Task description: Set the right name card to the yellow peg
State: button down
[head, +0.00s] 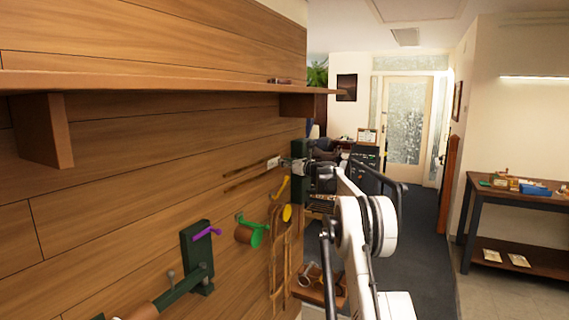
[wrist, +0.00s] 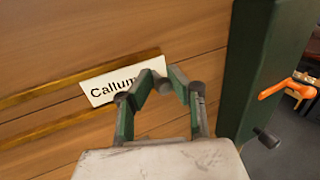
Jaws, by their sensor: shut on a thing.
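A white name card (wrist: 110,86) reading "Callum", its end partly hidden by my gripper, lies along a brass rail on the plank wall in the wrist view. My gripper (wrist: 176,84) is shut on the card's right end. In the head view the card (head: 273,162) shows small beside my gripper (head: 287,162), high on the wall. A yellow peg (head: 284,188) sticks out below it, with a yellow round end (head: 287,213) lower down. A green peg (head: 253,228) and a purple peg (head: 207,232) are further left.
A dark green upright (wrist: 248,70) with an orange peg (wrist: 288,88) stands right of my gripper in the wrist view. A wooden shelf (head: 160,80) with brackets juts out above. Straps (head: 280,260) hang below the pegs. A workbench (head: 520,195) stands far right, across open floor.

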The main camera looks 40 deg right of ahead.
jog(key=shift+s+d+r, duration=0.1)
jog(key=shift+d+r, duration=0.2)
jog(key=shift+d, duration=0.1)
jog(key=c, duration=1.7)
grip_release()
jog(key=shift+d+f, duration=0.15)
jog(key=shift+d, duration=0.15)
jog(key=shift+o, duration=0.2)
jog(key=shift+a, duration=0.1)
jog(key=shift+w+a+f, duration=0.15)
jog(key=shift+w, duration=0.05)
jog(key=shift+s, duration=0.15)
jog(key=s+d, duration=0.1)
jog(key=s, duration=1)
jog(key=shift+s, duration=0.35)
